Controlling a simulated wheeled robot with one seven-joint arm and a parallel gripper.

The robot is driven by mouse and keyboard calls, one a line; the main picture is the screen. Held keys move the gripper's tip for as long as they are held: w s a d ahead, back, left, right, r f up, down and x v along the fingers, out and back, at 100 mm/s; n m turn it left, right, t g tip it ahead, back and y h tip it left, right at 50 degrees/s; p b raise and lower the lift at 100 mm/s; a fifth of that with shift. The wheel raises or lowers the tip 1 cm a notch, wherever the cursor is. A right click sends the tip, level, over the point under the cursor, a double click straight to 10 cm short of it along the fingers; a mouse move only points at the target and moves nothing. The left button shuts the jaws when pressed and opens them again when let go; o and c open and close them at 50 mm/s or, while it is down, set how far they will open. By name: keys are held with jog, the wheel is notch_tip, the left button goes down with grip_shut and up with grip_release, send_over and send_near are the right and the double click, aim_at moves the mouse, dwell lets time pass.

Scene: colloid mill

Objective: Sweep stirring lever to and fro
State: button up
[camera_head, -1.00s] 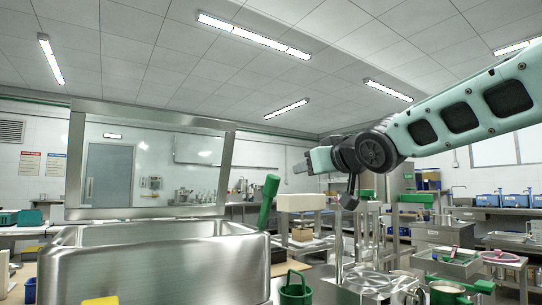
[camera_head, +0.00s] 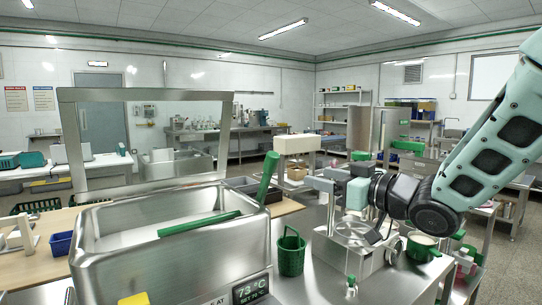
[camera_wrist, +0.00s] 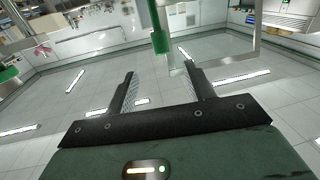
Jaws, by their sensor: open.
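The stirring lever, seen as a green upright handle (camera_head: 267,177), leans slightly right at the right end of the steel tank (camera_head: 170,270) in the head view. In the wrist view the green handle (camera_wrist: 160,40) shows at the top middle, beyond and between my fingertips. My gripper (camera_head: 312,180) points left toward the handle in the head view, right of it, with a gap between them. In the wrist view my gripper (camera_wrist: 160,70) has its two dark fingers spread wide, with nothing between them. The lever's lower end is hidden by the tank.
A green bar (camera_head: 198,224) lies across the tank's opening, and a steel frame (camera_head: 140,92) stands up behind it. A green bucket (camera_head: 291,254) stands beside the tank. A cream block (camera_head: 297,144) is behind my gripper. A green-rimmed pot (camera_head: 421,246) stands at right.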

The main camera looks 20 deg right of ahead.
aim_at(276, 166)
jog(key=shift+w+a+r+p, duration=0.2)
jog(key=shift+w+p, duration=0.15)
jog(key=shift+p, duration=1)
jog(key=shift+w+a+r+p, duration=0.15)
jog(key=shift+w+p, duration=0.15)
jog(key=shift+p, duration=1.05)
jog(key=shift+w+a+f+p, duration=0.1)
jog(key=shift+w+p, duration=0.05)
jog(key=shift+p, duration=0.95)
jog(key=p+x, duration=0.1)
jog(key=x, duration=0.4)
jog(key=p+x, duration=0.1)
jog(key=x, duration=0.3)
jog(key=p+x, duration=0.1)
jog(key=x, duration=0.4)
jog(key=shift+w+f+p, duration=0.3)
jog(key=shift+p, duration=0.1)
jog(key=shift+r, duration=0.1)
grip_shut()
